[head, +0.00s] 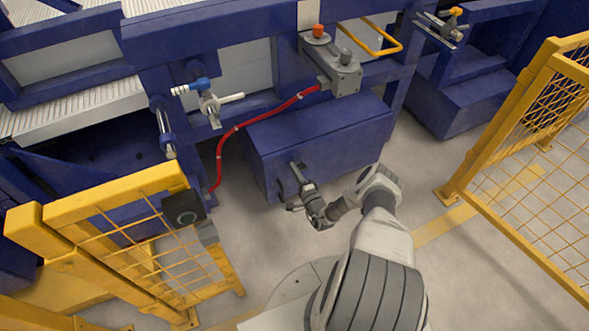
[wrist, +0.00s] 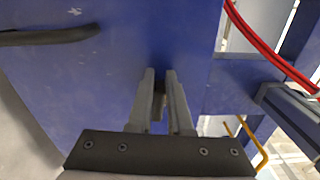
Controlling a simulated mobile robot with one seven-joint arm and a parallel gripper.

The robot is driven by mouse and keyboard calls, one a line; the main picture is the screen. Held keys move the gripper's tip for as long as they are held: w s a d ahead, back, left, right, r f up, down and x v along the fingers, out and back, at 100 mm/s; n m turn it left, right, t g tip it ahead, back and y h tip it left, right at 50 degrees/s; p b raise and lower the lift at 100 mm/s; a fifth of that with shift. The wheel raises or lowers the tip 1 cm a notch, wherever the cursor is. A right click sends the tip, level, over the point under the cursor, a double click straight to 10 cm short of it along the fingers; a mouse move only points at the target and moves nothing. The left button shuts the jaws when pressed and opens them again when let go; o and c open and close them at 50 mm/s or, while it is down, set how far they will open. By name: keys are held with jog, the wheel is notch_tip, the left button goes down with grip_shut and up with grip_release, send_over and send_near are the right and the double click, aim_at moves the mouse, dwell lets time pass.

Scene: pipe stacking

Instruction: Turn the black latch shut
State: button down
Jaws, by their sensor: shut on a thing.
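The black latch (head: 296,171) is on the front face of the blue box (head: 345,150) in the head view, with its lower part hidden by my gripper. My gripper (head: 303,186) is at the latch, close to that face. In the wrist view my gripper (wrist: 158,82) points at the blue face, its two fingers close together. A small dark piece of the latch (wrist: 158,100) shows between them, and they are shut on it. How far the latch is turned cannot be told.
A yellow mesh fence (head: 185,250) with a black switch box (head: 183,208) stands at left, another (head: 535,150) at right. A dark bar (wrist: 50,36) crosses the wrist view's upper left.

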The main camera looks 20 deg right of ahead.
jog(key=shift+d+f+n, duration=0.15)
jog(key=shift+d+n, duration=0.1)
jog(key=shift+n, duration=0.35)
jog(key=c, duration=0.8)
grip_release()
jog(key=shift+c, duration=0.2)
jog(key=shift+a, duration=0.1)
jog(key=shift+s, duration=0.1)
